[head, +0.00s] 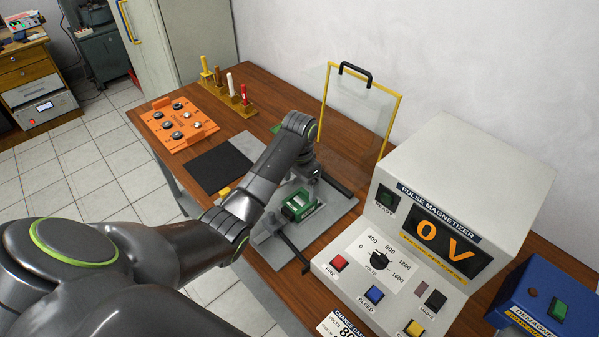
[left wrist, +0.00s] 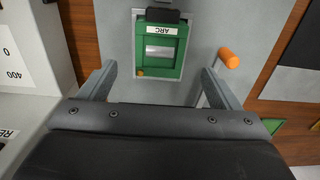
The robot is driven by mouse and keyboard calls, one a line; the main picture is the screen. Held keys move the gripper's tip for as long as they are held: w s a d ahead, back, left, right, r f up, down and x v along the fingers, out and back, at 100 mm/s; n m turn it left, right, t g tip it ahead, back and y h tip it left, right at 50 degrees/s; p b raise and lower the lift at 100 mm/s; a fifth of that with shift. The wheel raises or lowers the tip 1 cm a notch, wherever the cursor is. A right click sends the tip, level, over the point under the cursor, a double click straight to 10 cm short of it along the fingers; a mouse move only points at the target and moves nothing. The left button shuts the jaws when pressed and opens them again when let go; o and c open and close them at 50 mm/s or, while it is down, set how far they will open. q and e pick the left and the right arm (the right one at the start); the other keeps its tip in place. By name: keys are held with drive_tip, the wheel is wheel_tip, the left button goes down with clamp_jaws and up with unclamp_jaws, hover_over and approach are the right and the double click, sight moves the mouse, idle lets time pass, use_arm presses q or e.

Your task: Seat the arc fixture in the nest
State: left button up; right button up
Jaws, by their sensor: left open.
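The arc fixture is a green block with a white ARC label and a pale window. In the head view the arc fixture (head: 299,206) sits on a grey metal plate (head: 330,212). In the left wrist view the arc fixture (left wrist: 173,71) lies just beyond the fingertips, roughly centred between them. My left gripper (head: 312,172) is above the plate near the fixture. In the left wrist view the left gripper (left wrist: 158,76) is open, with nothing between its fingers. I cannot tell whether the fixture is in the nest. My right gripper is not in view.
The pulse magnetizer (head: 447,200) stands right of the plate and reads 0 V. A yellow-framed clear guard (head: 358,110) stands behind. An orange tray (head: 179,122) and dark mat (head: 219,170) lie left. An orange-tipped handle (left wrist: 229,58) stands beside the fixture.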

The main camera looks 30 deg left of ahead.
use_arm(q)
wheel_tip(320, 180, up, 5)
drive_tip(key=shift+r, duration=0.2)
idle(0.4)
